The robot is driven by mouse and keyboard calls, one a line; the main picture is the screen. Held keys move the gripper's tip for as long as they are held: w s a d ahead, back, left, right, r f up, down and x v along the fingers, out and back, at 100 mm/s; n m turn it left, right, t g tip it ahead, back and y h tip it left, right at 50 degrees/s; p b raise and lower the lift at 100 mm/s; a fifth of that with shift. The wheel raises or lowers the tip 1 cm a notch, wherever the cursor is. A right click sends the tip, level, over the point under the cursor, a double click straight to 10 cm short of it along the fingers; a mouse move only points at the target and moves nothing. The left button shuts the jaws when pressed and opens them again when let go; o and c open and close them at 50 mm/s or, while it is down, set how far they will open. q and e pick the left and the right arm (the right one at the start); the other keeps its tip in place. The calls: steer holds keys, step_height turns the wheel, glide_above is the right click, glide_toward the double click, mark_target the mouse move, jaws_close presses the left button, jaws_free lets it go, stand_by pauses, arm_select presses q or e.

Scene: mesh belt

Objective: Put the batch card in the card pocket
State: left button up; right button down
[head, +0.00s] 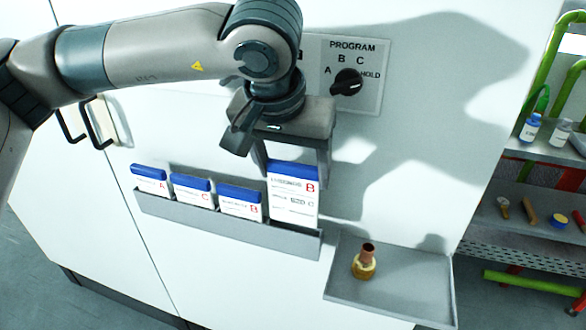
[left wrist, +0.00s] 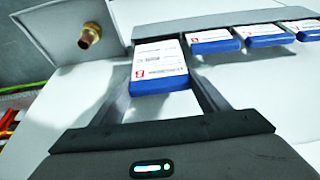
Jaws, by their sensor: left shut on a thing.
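A white batch card with a blue top band and a red B (head: 293,196) is upright between the fingers of my left gripper (head: 292,172), which is shut on it. The card also shows in the left wrist view (left wrist: 160,62). It stands at the right part of a long grey wall rack (head: 225,232), higher than the other cards. I cannot tell whether its lower edge is inside the rack or just above it. Cards marked A (head: 149,181), C (head: 192,190) and B (head: 240,202) stand in the rack to the left. No separate card pocket is identifiable. My right gripper is not in view.
A grey tray (head: 395,290) right of the rack holds a brass and copper fitting (head: 364,262). A program dial (head: 347,83) is on the wall above. A black handle (head: 98,125) is at the left. Shelves with bottles (head: 530,128) stand at the far right.

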mark_target(293, 188)
arm_select(q)
steer(key=shift+b, duration=0.35)
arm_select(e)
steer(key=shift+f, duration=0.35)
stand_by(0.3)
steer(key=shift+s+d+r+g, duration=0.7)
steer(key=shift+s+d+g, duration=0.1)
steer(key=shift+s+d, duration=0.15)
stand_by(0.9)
arm_select(q)
steer(key=shift+f+b, duration=0.45)
steer(key=shift+f, duration=0.05)
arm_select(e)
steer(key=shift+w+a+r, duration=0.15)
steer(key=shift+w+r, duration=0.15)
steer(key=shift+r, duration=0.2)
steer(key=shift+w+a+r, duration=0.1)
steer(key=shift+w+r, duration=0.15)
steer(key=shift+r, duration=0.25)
arm_select(q)
steer(key=shift+f+b, duration=0.6)
steer(key=shift+f, duration=0.05)
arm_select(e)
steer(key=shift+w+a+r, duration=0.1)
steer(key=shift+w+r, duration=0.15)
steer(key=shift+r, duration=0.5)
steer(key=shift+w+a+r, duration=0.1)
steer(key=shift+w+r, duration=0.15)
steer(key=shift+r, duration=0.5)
